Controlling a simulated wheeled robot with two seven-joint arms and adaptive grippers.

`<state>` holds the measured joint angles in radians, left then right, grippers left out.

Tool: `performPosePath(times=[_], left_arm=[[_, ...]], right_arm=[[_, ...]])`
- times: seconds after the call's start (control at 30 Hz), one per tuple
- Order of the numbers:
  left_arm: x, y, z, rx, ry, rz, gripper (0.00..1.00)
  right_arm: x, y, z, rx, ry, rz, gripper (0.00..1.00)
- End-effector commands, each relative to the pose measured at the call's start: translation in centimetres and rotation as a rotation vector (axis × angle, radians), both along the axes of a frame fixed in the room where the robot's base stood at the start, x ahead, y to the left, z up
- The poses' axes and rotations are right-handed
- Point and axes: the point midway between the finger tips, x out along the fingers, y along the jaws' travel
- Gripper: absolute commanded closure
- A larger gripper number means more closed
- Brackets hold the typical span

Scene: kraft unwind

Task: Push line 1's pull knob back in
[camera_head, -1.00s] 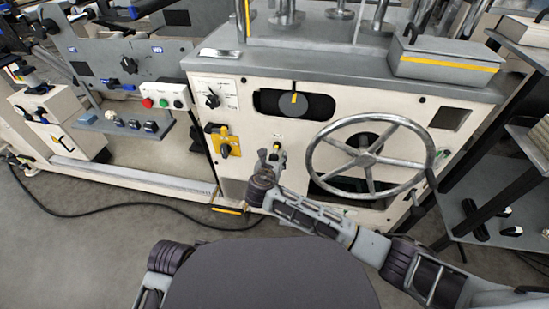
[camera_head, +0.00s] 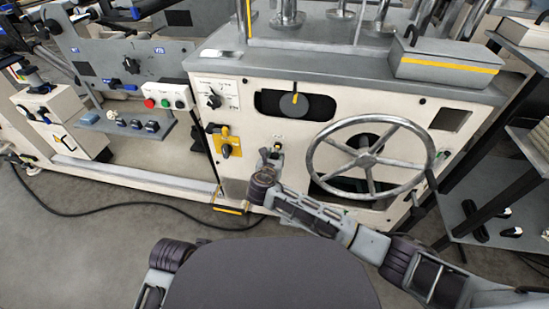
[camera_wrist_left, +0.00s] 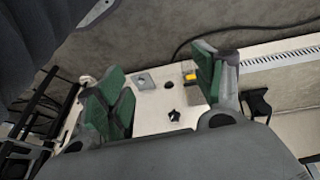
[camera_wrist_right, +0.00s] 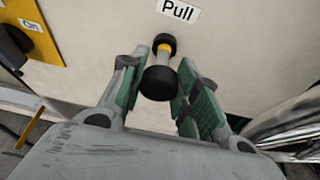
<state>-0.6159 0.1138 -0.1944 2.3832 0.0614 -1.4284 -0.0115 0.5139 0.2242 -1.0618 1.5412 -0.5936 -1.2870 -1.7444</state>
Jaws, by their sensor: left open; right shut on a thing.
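The pull knob (camera_wrist_right: 160,82) is black with a yellow band on its stem, under a "Pull" label (camera_wrist_right: 178,9) on the cream panel. The band shows between its head and the black collar at the panel. My right gripper (camera_wrist_right: 165,75) is shut on the knob, one green-padded finger on each side.
A large handwheel (camera_head: 320,160) sits just right of my right gripper. A yellow switch plate (camera_head: 228,146) is to its left. A rotary selector (camera_head: 213,101) and push buttons (camera_head: 165,103) are higher left. A dark shelf rack (camera_head: 470,215) stands at the right.

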Motion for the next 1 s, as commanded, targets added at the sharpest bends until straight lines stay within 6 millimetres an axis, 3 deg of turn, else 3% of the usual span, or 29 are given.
performPosePath(times=[0.33,0.67,0.7,0.87,1.0], left_arm=[[-0.7,0.4,-2.9,0.02,0.059,0.005,0.32],[-0.2,0.4,-3.0,0.022,0.054,0.006,0.32],[-0.1,0.4,-2.9,0.021,0.052,0.006,0.32],[0.0,0.4,-2.8,0.022,0.049,0.006,0.32],[-0.1,0.4,-2.8,0.021,0.049,0.006,0.32]], right_arm=[[2.4,-0.6,0.2,-0.001,-0.001,-0.001,1.0],[2.7,-0.7,0.2,0.001,-0.004,-0.001,1.0],[2.7,-0.7,0.3,0.001,-0.005,-0.001,0.65],[2.6,-0.7,0.2,0.0,-0.003,0.0,0.45],[2.6,-0.7,0.1,0.0,-0.002,0.0,0.45]])
